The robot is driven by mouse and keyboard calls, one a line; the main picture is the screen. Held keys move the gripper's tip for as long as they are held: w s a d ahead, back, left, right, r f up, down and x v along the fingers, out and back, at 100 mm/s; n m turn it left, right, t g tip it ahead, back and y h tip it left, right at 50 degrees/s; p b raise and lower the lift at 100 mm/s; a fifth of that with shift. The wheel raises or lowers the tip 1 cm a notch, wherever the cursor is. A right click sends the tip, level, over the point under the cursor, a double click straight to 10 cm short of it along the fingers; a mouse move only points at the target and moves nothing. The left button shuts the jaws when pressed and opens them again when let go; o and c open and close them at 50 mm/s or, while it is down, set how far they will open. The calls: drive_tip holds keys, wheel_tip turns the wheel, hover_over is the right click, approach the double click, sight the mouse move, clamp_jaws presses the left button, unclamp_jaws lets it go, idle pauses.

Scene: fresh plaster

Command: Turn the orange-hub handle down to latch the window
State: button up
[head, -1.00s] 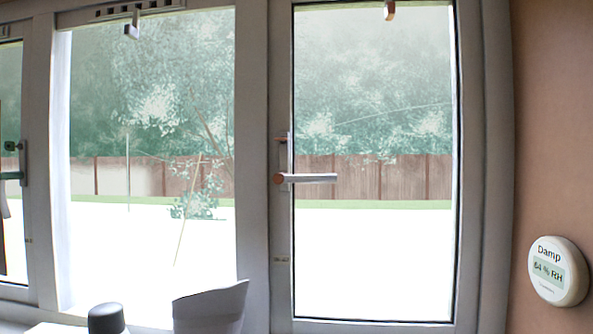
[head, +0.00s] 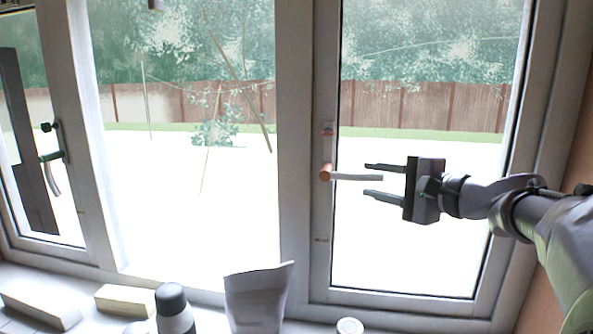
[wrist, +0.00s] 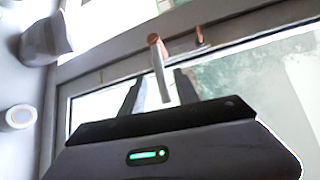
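The orange-hub handle (head: 352,177) is on the left frame of the right window sash, its grey lever pointing right, roughly level. In the wrist view the handle (wrist: 160,72) shows its orange hub at the top, with the lever reaching down between my fingers. My gripper (head: 368,181) comes from the right with two dark fingers spread, one above and one below the lever's free end. My gripper also shows in the wrist view (wrist: 158,90), open, with gaps beside the lever. Whether a finger touches the lever I cannot tell.
Another window at the left has a green-hub handle (head: 52,157) with its lever hanging down. On the sill stand a dark-capped bottle (head: 172,300), a crumpled white bag (head: 258,298), pale blocks (head: 125,299) and a white roll (head: 349,326). The glass around my gripper is clear.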

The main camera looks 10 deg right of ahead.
sight(346, 175)
drive_tip(key=p+x, duration=0.1)
drive_tip(key=x, duration=0.7)
drive_tip(key=shift+w+a, duration=0.2)
drive_tip(key=shift+w, duration=0.1)
clamp_jaws()
idle(0.9)
